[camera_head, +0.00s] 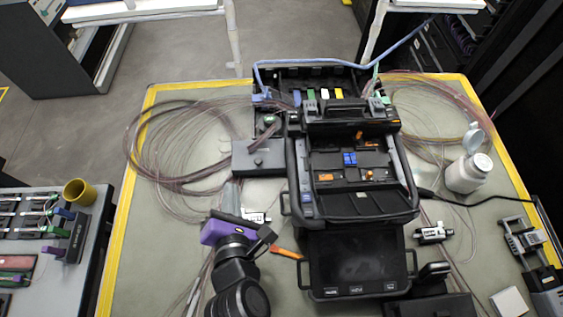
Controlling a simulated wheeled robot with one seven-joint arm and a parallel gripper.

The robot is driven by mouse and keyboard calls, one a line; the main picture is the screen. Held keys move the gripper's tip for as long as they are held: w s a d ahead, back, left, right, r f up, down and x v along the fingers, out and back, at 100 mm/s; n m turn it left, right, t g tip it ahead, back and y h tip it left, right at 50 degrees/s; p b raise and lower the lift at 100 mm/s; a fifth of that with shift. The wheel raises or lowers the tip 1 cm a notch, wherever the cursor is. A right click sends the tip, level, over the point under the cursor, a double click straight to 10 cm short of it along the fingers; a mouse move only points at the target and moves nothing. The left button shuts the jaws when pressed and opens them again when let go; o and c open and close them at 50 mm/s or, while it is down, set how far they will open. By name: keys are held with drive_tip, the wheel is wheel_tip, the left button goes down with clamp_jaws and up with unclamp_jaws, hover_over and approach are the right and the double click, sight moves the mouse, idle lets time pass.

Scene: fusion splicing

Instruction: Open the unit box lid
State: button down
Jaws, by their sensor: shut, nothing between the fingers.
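A black splicing unit (351,205) stands in the middle of the grey work mat, with a dark screen (353,262) at its front. Its upper cover part (345,115) stands above an inner deck with blue and orange parts. A small dark grey box (258,158) with a round knob sits against its left side. I cannot tell from this view which of these lids is the unit box lid. My arm rises from the bottom, left of the screen, with a purple wrist.
Coiled thin fibres (165,155) lie left of the unit, and more lie at right. A white bottle (468,174) stands at right. An orange-handled tool (287,253) is close to my wrist. Small black-and-white devices (433,234) lie on the mat. The mat's left front is mostly clear.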

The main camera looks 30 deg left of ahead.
sight(257, 168)
drive_tip(key=w+d+f+n+h, duration=0.1)
drive_tip(key=w+d+f+n, duration=0.1)
drive_tip(key=n, duration=0.1)
drive_tip(key=w+d+f+n+h, duration=0.1)
drive_tip(key=d+f+n, duration=0.1)
drive_tip(key=shift+f+h, duration=0.1)
drive_tip(key=shift+h, duration=0.2)
drive_tip(key=x, duration=0.9)
drive_tip(key=shift+a, duration=0.15)
